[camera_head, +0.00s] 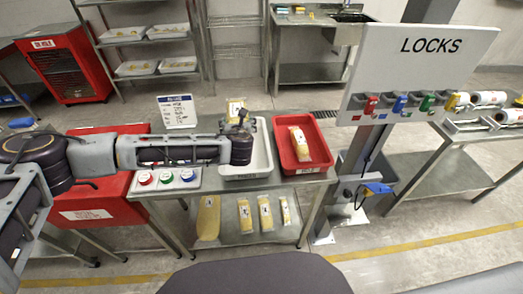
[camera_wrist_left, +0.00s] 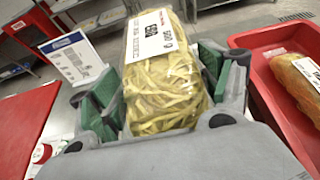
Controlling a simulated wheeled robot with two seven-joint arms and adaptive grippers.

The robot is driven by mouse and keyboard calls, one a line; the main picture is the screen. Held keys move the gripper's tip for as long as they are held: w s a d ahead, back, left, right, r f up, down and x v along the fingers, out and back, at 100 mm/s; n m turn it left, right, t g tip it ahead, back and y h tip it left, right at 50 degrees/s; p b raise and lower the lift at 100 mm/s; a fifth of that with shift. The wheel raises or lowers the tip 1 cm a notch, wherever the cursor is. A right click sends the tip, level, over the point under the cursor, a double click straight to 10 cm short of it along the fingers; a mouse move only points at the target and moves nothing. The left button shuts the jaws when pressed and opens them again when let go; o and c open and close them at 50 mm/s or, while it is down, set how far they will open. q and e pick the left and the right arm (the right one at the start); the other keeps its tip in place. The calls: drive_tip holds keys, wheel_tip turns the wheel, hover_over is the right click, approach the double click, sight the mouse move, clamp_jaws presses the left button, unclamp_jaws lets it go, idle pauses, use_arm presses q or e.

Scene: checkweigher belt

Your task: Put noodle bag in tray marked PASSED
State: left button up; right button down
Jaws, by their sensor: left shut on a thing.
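The noodle bag (camera_wrist_left: 165,90) is a clear pack of yellow noodles with a white printed label. My left gripper (camera_wrist_left: 158,82) is shut on it, with green-lined fingers on both sides. In the head view the bag (camera_head: 236,104) shows beyond my left gripper (camera_head: 239,118), above the back part of the white tray (camera_head: 262,158). I cannot tell whether the bag touches anything below. My left arm hides part of that tray. The white tray's front label is too small to read, so the PASSED marking is not legible. My right gripper is not in view.
A red tray (camera_head: 322,163) holding another pack (camera_head: 299,143) stands right of the white tray. A sign (camera_head: 178,111) and a box with coloured buttons (camera_head: 167,179) stand left. Several packs lie on the lower shelf (camera_head: 230,238). The LOCKS board (camera_head: 420,70) rises at right.

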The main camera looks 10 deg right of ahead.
use_arm(q)
drive_tip(key=shift+d+r, duration=0.15)
drive_tip(key=shift+d, duration=0.75)
wheel_tip(320, 180, down, 6)
drive_tip(key=shift+f, duration=0.2)
drive_tip(key=shift+f, duration=1.8)
drive_tip(key=shift+f, duration=0.15)
drive_tip(key=o, duration=1.5)
drive_tip(key=shift+o, duration=0.2)
